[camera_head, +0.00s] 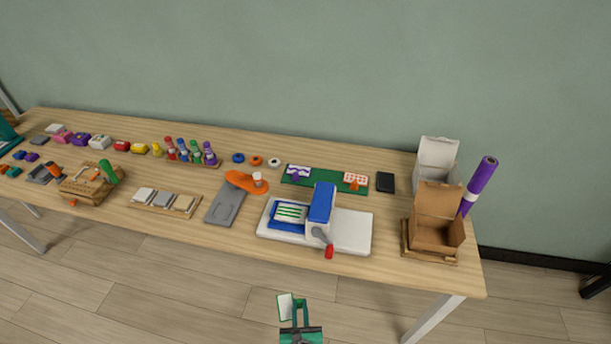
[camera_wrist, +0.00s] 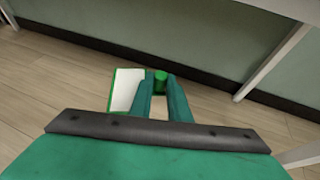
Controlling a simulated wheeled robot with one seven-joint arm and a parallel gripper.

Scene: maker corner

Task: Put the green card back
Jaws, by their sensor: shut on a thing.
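The green card (camera_head: 285,307) is a white panel with a green edge, held low in front of the table. In the wrist view, the card (camera_wrist: 126,90) is at the left finger, with a green peg (camera_wrist: 160,77) between the fingertips. My gripper (camera_head: 299,302) is shut on the card's green peg, clear of the table; it also shows in the wrist view (camera_wrist: 161,84). The card's far side is hidden.
The wooden table (camera_head: 390,243) lies beyond my gripper. A white machine (camera_head: 350,231) with a blue block and red-tipped crank stands near its front edge. A green mat (camera_head: 325,187) lies behind it. Open boxes (camera_head: 437,236) and a purple roll (camera_head: 480,182) stand right.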

